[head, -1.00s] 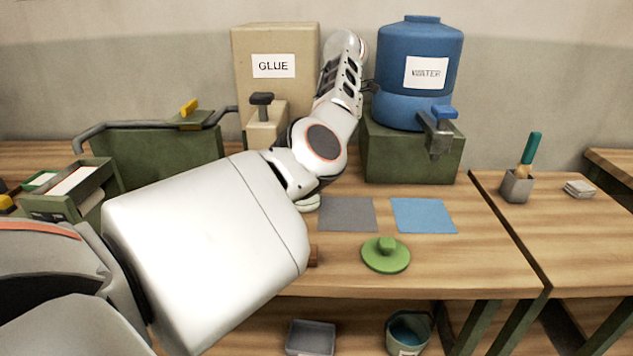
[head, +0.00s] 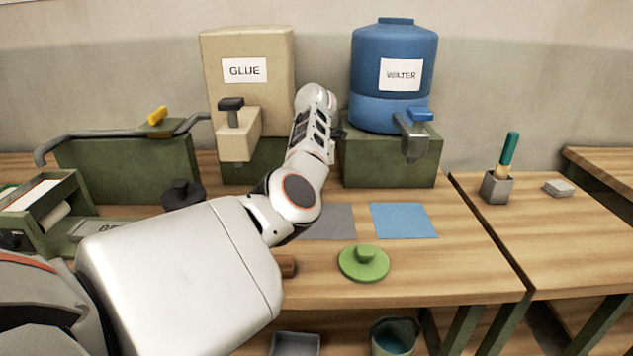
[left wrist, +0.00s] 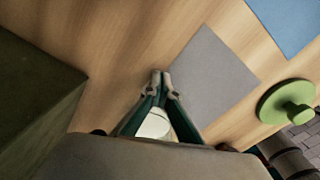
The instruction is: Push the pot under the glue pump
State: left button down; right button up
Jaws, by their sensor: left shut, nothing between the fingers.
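The glue dispenser is a beige box (head: 247,45) labelled GLUE, with a pump (head: 238,135) that has a black handle, at the back left of the table. My left arm reaches across the front of the table and hides the area right of the pump. My left gripper (left wrist: 160,80) is shut in the left wrist view, its tips beside the grey mat (left wrist: 212,75). A pale rounded shape (left wrist: 153,126) shows between its fingers; I cannot tell if it is a pot. A green pot (head: 380,338) stands below the tabletop. My right gripper is not in view.
A blue water tank (head: 393,55) stands on a green block (head: 388,165). A green lid (head: 364,265) and blue mat (head: 404,220) lie right of my arm.

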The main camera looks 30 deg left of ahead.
pick_arm(q)
jog(key=shift+s+a+r+p, duration=0.15)
jog(key=shift+s+a+p, duration=0.3)
jog(key=shift+s, duration=0.2)
jog(key=shift+s+a+r+p, duration=0.1)
jog(key=shift+s+a+p, duration=0.3)
jog(key=shift+s, duration=0.2)
jog(key=shift+s+a+f, duration=0.2)
jog(key=shift+s+a, duration=0.05)
jog(key=shift+s, duration=0.1)
